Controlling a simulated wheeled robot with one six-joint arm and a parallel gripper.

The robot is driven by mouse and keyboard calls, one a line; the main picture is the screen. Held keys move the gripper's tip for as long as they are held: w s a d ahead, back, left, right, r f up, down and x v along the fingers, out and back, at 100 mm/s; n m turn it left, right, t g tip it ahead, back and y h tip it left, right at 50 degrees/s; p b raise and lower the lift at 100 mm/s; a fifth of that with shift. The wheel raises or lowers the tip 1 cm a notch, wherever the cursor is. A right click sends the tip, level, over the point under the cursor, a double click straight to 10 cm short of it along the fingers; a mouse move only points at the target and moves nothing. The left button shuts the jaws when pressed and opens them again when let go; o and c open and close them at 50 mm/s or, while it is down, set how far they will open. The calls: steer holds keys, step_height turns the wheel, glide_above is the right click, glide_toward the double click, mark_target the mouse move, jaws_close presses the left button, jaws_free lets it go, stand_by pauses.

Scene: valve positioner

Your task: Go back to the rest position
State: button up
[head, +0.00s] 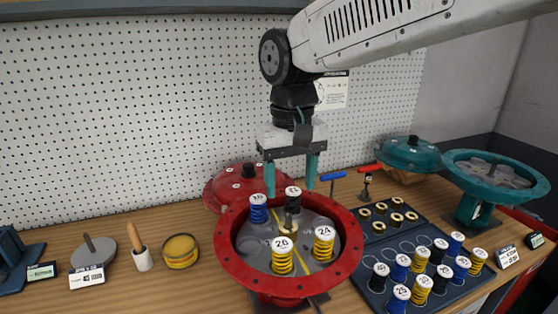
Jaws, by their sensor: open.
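My gripper (291,175) hangs above the back of the red round housing (228,250), its two teal fingers pointing down and spread apart. It is open, with nothing seen between the fingers. Inside the housing stand two yellow springs with white caps, one marked 26 (283,258) and one marked 24 (324,243). A blue spring (258,208) stands at the back left. Another white-capped piece (293,203) stands at the back, just below the gripper, and the lower part of it is hard to make out.
A dark tray (391,243) at the right holds several blue, yellow and black springs and brass rings. A red cover (222,190) lies behind the housing. A teal housing (497,172) and teal cover (411,153) stand at the right. A white pegboard (120,120) closes the back.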

steer(key=s+d+f+m, duration=0.1)
steer(key=s+d+f, duration=0.1)
steer(key=s+d, duration=0.7)
steer(key=s+d+f+m+t, duration=0.1)
steer(key=s+d+f+m, duration=0.1)
steer(key=s+d, duration=0.8)
steer(key=shift+d+f+t, duration=0.3)
steer(key=shift+d, duration=0.45)
